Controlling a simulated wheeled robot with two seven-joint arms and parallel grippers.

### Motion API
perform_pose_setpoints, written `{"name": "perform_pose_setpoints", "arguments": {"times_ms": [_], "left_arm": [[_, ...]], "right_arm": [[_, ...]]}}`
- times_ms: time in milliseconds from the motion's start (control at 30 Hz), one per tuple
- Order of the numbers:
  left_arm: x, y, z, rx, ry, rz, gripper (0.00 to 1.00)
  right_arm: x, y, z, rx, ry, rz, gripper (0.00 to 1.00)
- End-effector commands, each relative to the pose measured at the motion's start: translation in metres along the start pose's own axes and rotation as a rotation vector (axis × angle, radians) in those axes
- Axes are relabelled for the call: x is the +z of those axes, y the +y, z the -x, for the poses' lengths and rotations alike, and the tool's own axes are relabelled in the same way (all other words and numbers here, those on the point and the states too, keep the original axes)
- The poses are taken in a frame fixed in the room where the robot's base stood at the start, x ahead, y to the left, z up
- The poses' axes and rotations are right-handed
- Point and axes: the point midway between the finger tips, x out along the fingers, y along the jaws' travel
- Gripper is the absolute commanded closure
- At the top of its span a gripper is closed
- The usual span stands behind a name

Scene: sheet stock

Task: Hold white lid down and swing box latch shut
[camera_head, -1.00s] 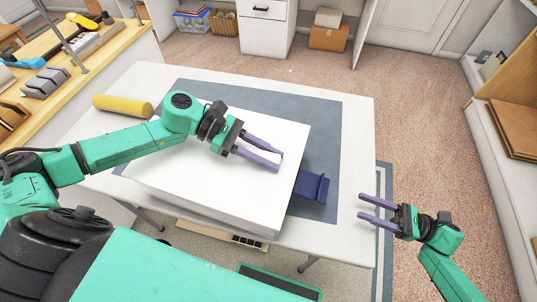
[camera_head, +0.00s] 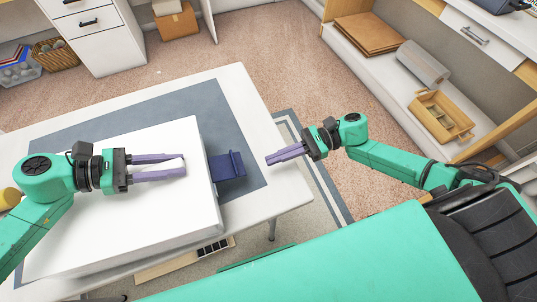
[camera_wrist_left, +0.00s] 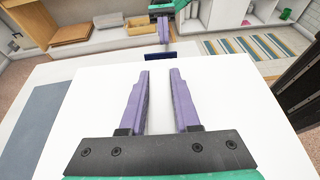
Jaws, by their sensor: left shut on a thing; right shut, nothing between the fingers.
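The white lid (camera_head: 110,195) tops a wide white box on the table, and it also fills the middle of the left wrist view (camera_wrist_left: 228,110). The dark blue latch (camera_head: 228,166) juts from the box's right side, swung out over the grey mat; it shows beyond the lid in the left wrist view (camera_wrist_left: 158,57). My left gripper (camera_head: 184,166) lies low over the lid, its fingers apart on a white part of it that barely stands out. My right gripper (camera_head: 268,160) is shut and empty, right of the latch and apart from it, near the table's right edge.
The grey mat (camera_head: 205,100) lies under the box on the white table (camera_head: 245,95). A yellow roll (camera_head: 9,198) is at the far left. A shelf with a wooden tray (camera_head: 440,115) stands beyond the floor. Space between latch and right gripper is clear.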

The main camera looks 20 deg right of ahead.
Motion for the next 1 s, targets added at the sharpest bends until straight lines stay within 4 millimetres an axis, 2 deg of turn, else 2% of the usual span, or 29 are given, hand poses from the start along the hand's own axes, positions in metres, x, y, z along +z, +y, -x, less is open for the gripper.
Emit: {"name": "perform_pose_setpoints", "arguments": {"times_ms": [33,200,367,1000], "left_arm": [[-0.007,-0.003,-0.002,-0.008,0.01,0.007,1.0],[-0.007,-0.003,-0.002,-0.008,0.01,0.008,1.0],[-0.007,-0.003,-0.002,-0.008,0.01,0.008,1.0],[-0.007,-0.003,-0.002,-0.007,0.01,0.008,1.0]], "right_arm": [[0.0,0.0,-0.012,0.001,-0.004,0.001,1.0],[0.0,0.0,-0.046,0.001,-0.004,0.001,1.0],[-0.001,0.0,-0.065,0.0,-0.003,-0.001,1.0],[0.003,0.0,-0.067,0.004,0.038,0.0,1.0]]}}
